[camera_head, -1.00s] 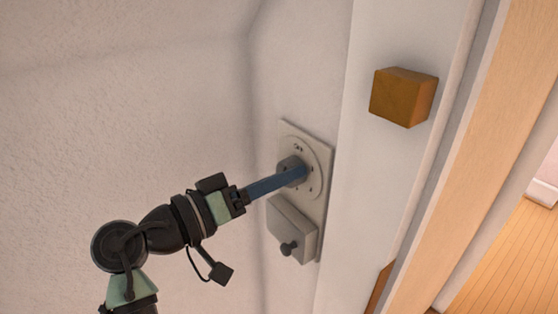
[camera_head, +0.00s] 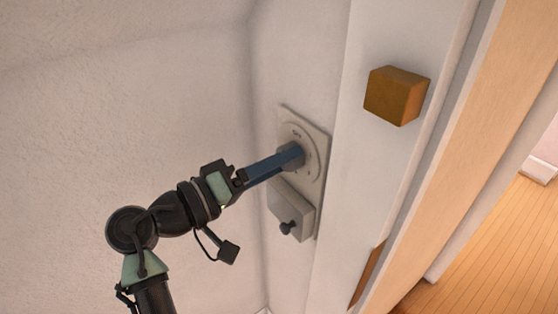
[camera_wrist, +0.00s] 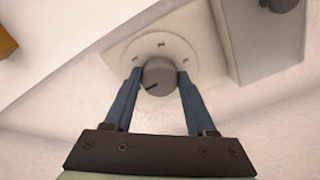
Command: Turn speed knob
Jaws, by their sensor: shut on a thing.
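The speed knob is a round grey knob (camera_head: 291,154) on a pale wall plate (camera_head: 318,150) with a marked round dial. In the wrist view the knob (camera_wrist: 159,76) shows a dark pointer line toward its lower left, with dial marks above it. My gripper (camera_head: 288,157) reaches it from the left with its blue fingers. In the wrist view my gripper (camera_wrist: 156,78) has one finger on each side of the knob, shut on it. The fingers hide part of the knob and dial in the head view.
Below the dial is a raised pale box with a small dark knob (camera_head: 289,228). It also shows at the top right of the wrist view (camera_wrist: 279,5). A brown wooden block (camera_head: 396,95) sticks out from the white door frame (camera_head: 375,160) to the right. Open floor lies beyond.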

